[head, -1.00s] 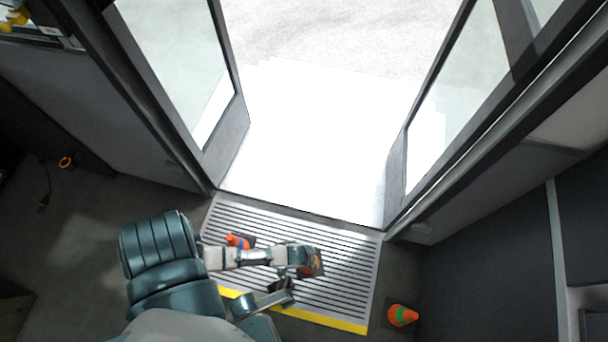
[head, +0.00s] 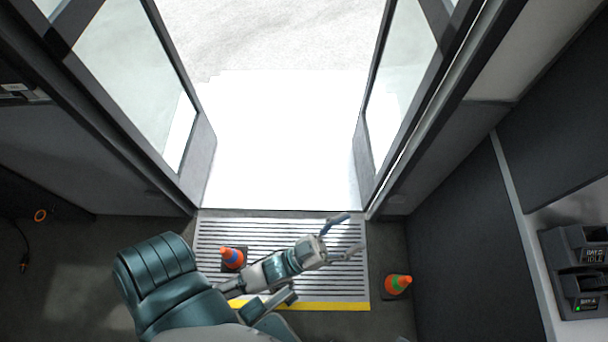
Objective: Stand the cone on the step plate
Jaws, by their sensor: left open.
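The step plate (head: 210,232) is a ribbed grey panel with a yellow front edge, just inside the doorway. An orange cone with a blue band (head: 233,258) is on its left part and looks upright. An orange cone with a green band (head: 398,285) is on the dark floor just right of the plate. My left gripper (head: 348,236) is over the plate's right part with its fingers spread, and nothing shows between them. My left arm and hand hide the middle of the plate. My right gripper is out of view.
Open door leaves stand left (head: 198,155) and right (head: 367,150) of the bright doorway. A dark unit with small displays (head: 580,268) is at the far right. An orange ring (head: 40,215) and a cable are on the left. The floor between is clear.

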